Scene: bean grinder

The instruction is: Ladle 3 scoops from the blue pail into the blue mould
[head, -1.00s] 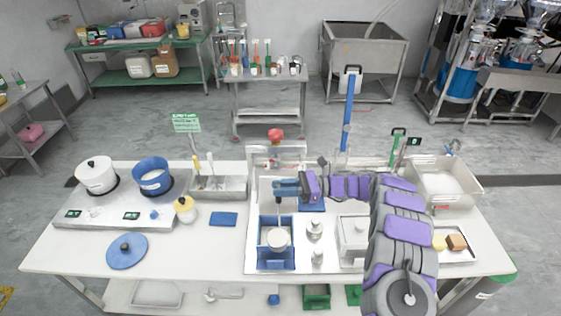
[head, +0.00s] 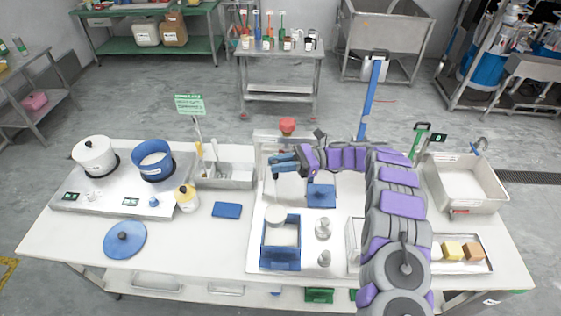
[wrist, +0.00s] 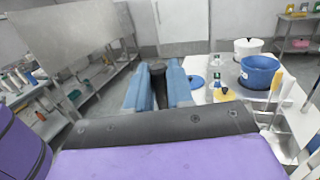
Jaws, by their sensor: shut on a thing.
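The blue pail (head: 168,172) stands at the left on the steel hob unit, with pale contents inside. It also shows in the wrist view (wrist: 258,82). The blue mould (head: 281,262) is an open box on the steel tray in the middle, with something white inside. My gripper (head: 274,166) is shut on the dark handle of the ladle (head: 275,214), above and behind the mould. The ladle's bowl hangs over the mould's back part. I cannot tell what the bowl holds. In the wrist view, the blue jaws (wrist: 157,82) close around the dark handle (wrist: 158,72).
A white pot (head: 94,158) stands left of the pail. A blue lid (head: 125,241) and blue pad (head: 227,210) lie on the table. Metal pieces (head: 323,228) and a blue block (head: 320,197) stand right of the mould.

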